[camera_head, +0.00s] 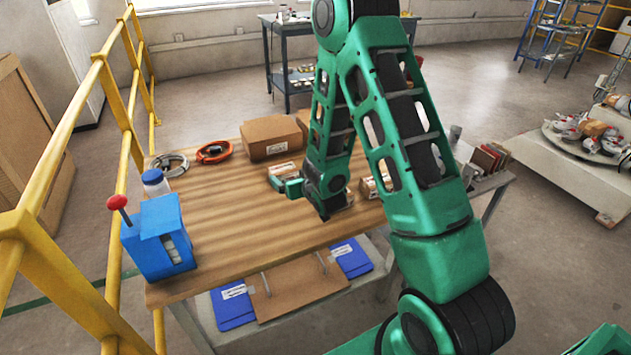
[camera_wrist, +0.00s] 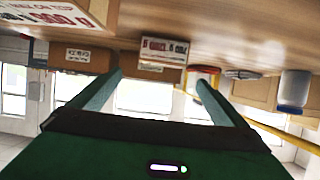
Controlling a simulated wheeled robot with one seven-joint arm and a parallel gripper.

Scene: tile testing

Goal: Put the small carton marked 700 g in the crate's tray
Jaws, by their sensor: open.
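No carton has a mark that I can read surely as 700 g. A small labelled carton (camera_head: 284,171) lies on the table just beyond my gripper (camera_head: 282,186); in the wrist view a small carton with red print (camera_wrist: 164,47) lies beyond the fingertips. Another small carton (camera_head: 378,186) is right of my wrist, partly hidden by my arm. A carton with large red print (camera_wrist: 78,20) is close at the wrist view's upper left, cut off by the frame. My gripper (camera_wrist: 160,80) is open, with nothing between its fingers. I cannot make out the crate's tray.
The wooden table (camera_head: 235,215) also holds a large carton (camera_head: 270,138), an orange cable (camera_head: 213,152), a grey cable (camera_head: 172,165), a blue-capped jar (camera_head: 155,184) and a blue box (camera_head: 158,240) with a red knob. A yellow railing (camera_head: 118,100) runs along the left. The table's front middle is clear.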

